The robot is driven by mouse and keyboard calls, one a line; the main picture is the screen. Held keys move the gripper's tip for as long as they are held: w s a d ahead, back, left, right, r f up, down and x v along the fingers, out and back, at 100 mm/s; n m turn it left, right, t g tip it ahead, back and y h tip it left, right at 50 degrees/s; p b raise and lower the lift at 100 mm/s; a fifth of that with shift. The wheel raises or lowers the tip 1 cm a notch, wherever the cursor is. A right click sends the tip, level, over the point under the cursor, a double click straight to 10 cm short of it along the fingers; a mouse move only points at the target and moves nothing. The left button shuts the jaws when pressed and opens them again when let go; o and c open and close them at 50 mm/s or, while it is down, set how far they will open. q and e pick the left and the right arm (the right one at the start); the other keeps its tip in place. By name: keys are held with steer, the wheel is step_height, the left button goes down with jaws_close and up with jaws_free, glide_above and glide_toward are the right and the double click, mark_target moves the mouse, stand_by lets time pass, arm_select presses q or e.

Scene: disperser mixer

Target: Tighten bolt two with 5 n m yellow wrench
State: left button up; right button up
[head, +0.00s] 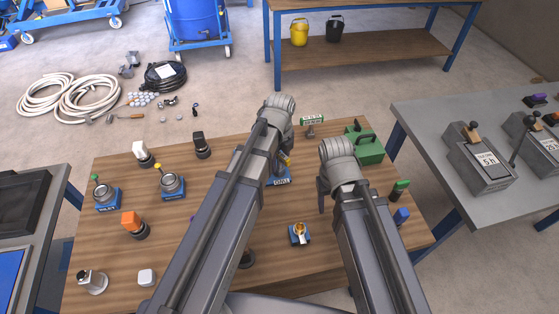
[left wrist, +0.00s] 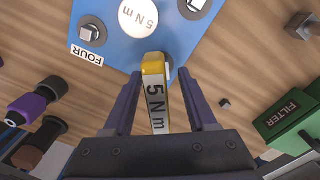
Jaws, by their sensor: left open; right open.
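The yellow wrench (left wrist: 155,66), marked 5 N m, stands between the fingers of my open left gripper (left wrist: 160,76). The wrench is over a blue plate (left wrist: 115,57) that bears a round 5 N m label and a FOUR label. Bolt heads show on the plate near the FOUR label (left wrist: 88,35) and at its upper right (left wrist: 195,4). I cannot make out a label for bolt two. My right gripper (head: 321,195) is open and empty above the table's right part.
The wooden table (head: 190,235) also holds a green box (head: 366,146), an orange-handled tool (head: 131,222), blue-based fixtures (head: 172,182) and a small blue base with a gold part (head: 299,233). A grey side table (head: 430,120) stands at the right. The table's front left has some free room.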

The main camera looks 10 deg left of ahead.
arm_select(q)
jaws_close()
stand_by(0.5)
steer(key=c, duration=0.7)
jaws_free()
jaws_close()
